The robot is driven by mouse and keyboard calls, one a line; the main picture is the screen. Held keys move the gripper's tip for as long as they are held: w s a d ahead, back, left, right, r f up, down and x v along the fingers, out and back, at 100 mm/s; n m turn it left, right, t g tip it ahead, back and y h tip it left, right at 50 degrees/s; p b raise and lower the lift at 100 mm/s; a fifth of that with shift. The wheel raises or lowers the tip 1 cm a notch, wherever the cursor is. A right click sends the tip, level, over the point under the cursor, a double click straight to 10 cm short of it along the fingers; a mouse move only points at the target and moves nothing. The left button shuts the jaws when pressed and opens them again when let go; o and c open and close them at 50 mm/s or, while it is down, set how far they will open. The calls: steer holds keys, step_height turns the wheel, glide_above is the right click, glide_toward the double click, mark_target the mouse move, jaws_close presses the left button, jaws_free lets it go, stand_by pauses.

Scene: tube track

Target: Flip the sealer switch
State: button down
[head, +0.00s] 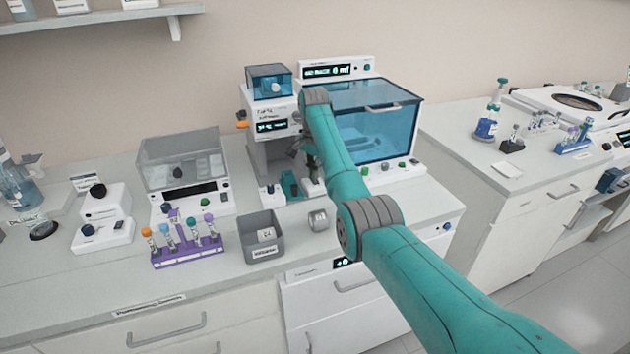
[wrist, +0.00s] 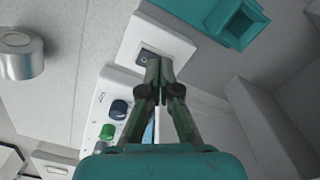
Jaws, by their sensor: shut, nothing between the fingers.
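The switch is a small dark rocker (wrist: 146,56) on a white box (wrist: 165,35) in the wrist view. In the head view this white box (head: 314,188) is beside the teal holder (head: 290,184) at the front of the sealer (head: 270,118), partly behind my arm. My gripper (wrist: 159,64) is shut and empty, its fingertips right at the switch and covering part of it. I cannot tell whether they touch it or which way the rocker is tilted. In the head view the gripper (head: 309,160) is mostly hidden by my arm.
A blue-lidded machine (head: 375,122) with front knobs stands close on the right. A silver roll (head: 318,220) and a grey bin (head: 262,238) sit in front. A purple tube rack (head: 186,250) is further left. The counter strip around the silver roll is clear.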

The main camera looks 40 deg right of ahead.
steer(key=shift+r, duration=3.3)
